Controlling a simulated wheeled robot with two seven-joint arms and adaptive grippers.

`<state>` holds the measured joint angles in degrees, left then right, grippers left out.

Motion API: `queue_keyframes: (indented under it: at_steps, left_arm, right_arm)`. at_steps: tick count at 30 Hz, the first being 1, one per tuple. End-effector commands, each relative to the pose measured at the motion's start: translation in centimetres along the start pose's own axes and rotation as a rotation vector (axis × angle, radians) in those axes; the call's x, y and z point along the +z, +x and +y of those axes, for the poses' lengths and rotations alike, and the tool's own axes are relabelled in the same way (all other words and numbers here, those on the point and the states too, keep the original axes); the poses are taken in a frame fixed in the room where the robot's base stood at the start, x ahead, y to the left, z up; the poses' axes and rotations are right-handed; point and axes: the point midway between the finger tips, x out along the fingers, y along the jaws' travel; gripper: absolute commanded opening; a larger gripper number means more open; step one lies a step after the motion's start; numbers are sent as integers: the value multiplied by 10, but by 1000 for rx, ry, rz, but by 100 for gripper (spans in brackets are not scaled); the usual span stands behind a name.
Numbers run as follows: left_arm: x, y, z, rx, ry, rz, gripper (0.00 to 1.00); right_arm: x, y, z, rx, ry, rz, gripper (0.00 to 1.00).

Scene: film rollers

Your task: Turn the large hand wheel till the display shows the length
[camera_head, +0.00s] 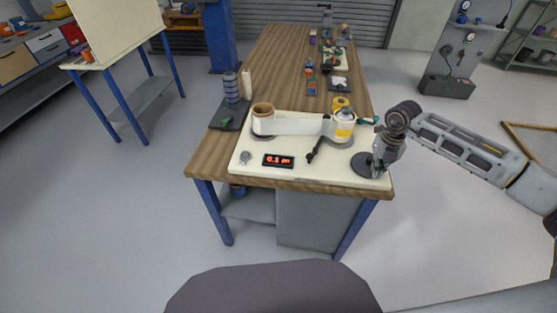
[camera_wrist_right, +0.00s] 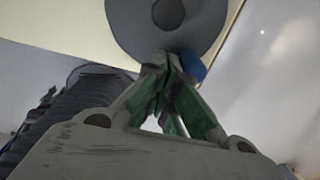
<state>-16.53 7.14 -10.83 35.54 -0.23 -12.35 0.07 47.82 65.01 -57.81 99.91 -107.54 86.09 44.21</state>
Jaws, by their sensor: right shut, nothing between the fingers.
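The large hand wheel (camera_head: 362,163) is a dark grey disc at the right end of the cream base board (camera_head: 315,179). It also shows at the top of the right wrist view (camera_wrist_right: 128,22), with a round hub and a blue knob (camera_wrist_right: 193,66) by its rim. My right gripper (camera_head: 379,171) is shut and empty at the wheel's right side; in the wrist view its fingertips (camera_wrist_right: 170,60) overlap the wheel's lower edge beside the knob. Whether they touch is unclear. The display (camera_head: 278,161) shows "0.1 m" in red. My left gripper is not in view.
A pale film runs between a brown-cored roller (camera_head: 263,112) and a yellow-and-white roller (camera_head: 343,128). A black lever (camera_head: 316,149) and a small grey knob (camera_head: 245,157) sit on the board. A dark tray (camera_head: 229,121) with stacked rolls stands left. Several small items stand farther back.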

Motion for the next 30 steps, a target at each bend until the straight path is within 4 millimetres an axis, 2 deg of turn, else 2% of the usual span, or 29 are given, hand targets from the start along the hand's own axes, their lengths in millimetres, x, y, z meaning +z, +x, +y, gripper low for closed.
queue_keyframes:
  at_steps: [4,11,22,30]
  left_arm:
    - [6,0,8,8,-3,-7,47]
    - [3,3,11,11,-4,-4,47]
    - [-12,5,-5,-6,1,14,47]
    - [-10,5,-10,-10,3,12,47]
  right_arm:
    - [1,0,-1,0,0,0,0]
    - [6,0,-13,-1,2,-1,0]
    - [11,-1,-24,0,1,-2,0]
    - [11,-1,-24,1,0,-1,0]
